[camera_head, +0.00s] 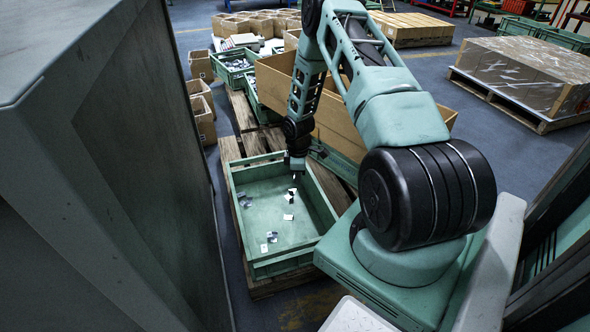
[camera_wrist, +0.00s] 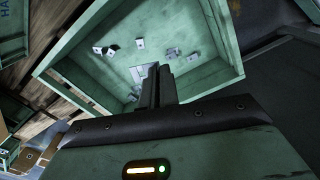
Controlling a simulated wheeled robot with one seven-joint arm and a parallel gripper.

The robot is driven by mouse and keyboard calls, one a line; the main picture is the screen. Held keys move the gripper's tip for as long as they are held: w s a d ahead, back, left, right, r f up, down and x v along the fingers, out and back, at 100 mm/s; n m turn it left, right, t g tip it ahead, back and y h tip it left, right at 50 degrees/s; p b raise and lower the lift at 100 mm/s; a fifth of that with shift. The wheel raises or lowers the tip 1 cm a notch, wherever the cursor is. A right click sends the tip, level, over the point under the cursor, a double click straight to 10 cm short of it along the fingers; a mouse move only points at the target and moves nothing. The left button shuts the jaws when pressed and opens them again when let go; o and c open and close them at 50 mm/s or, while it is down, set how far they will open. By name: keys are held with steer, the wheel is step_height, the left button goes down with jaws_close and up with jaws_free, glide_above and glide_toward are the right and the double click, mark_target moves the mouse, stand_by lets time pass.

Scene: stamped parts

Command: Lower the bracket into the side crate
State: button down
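The side crate (camera_head: 325,205) is a green open-topped box at the centre of the head view, and the wrist view looks down into it (camera_wrist: 215,78). Several small metal brackets (camera_head: 288,217) lie scattered on its floor. My gripper (camera_head: 293,177) points down over the far part of the crate. In the wrist view its dark fingers (camera_wrist: 158,84) are close together, with a pale flat bracket (camera_wrist: 139,73) at their tips. This bracket looks larger than the loose ones, so nearer the camera and held. The fingers hide part of it.
The crate stands on a wooden pallet (camera_head: 230,150). A large cardboard box (camera_head: 275,88) stands just behind it. A tall grey cabinet (camera_head: 130,150) rises close on the left. Further green bins (camera_head: 232,62) with parts and small cartons (camera_head: 200,66) stand beyond.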

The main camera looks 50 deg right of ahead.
step_height(320, 180, down, 10)
steer(key=b, duration=0.8)
stand_by(0.3)
steer(key=shift+f+b, duration=4.5)
steer(key=shift+f, duration=2.85)
steer(key=shift+f+b, duration=1.25)
steer(key=shift+f, duration=0.65)
